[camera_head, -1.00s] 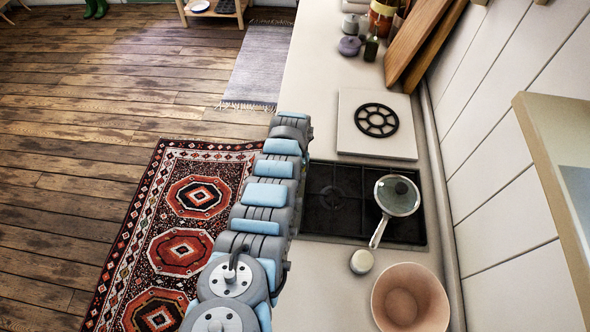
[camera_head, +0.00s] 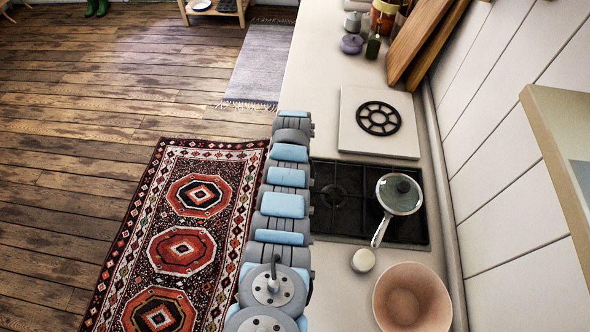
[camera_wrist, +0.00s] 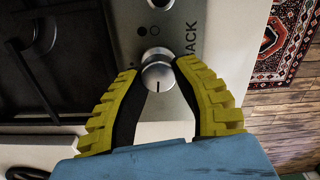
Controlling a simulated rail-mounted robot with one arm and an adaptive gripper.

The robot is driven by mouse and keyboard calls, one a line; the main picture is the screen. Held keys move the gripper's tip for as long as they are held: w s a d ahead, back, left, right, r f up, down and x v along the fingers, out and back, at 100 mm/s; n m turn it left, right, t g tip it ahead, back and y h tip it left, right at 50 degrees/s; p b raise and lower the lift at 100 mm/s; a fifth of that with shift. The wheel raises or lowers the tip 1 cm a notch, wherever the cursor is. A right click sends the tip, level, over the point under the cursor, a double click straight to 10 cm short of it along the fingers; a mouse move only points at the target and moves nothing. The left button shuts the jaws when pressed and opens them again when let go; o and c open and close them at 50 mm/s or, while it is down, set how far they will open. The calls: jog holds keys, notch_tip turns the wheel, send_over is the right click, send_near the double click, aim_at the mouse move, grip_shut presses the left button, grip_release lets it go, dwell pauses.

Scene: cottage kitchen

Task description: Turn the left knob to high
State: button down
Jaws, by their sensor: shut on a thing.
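In the wrist view, a round silver knob (camera_wrist: 158,73) sits on the cooker's front panel (camera_wrist: 225,40). A dark line on its face points toward the bottom of the picture. My gripper (camera_wrist: 155,69) has its two yellow-and-black fingers closed on either side of this knob. A second knob (camera_wrist: 161,3) is cut off at the top edge. Small round marks and large letters show on the panel beside them. In the head view, the black hob (camera_head: 340,203) shows, but my arm hides the knobs and my gripper.
A lidded pan (camera_head: 399,194) stands on the hob's right side. A small white pot (camera_head: 363,260) and a pinkish bowl (camera_head: 411,298) stand on the near counter. A white board with a black trivet (camera_head: 378,118) lies beyond. A patterned rug (camera_head: 181,246) covers the floor at left.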

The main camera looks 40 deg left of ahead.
jog(key=shift+f+n, duration=0.1)
jog(key=shift+n, duration=0.3)
jog(key=c, duration=0.7)
grip_release()
jog(key=shift+c, duration=0.2)
jog(key=shift+r, duration=0.95)
notch_tip(320, 180, up, 10)
jog(key=shift+r, duration=0.1)
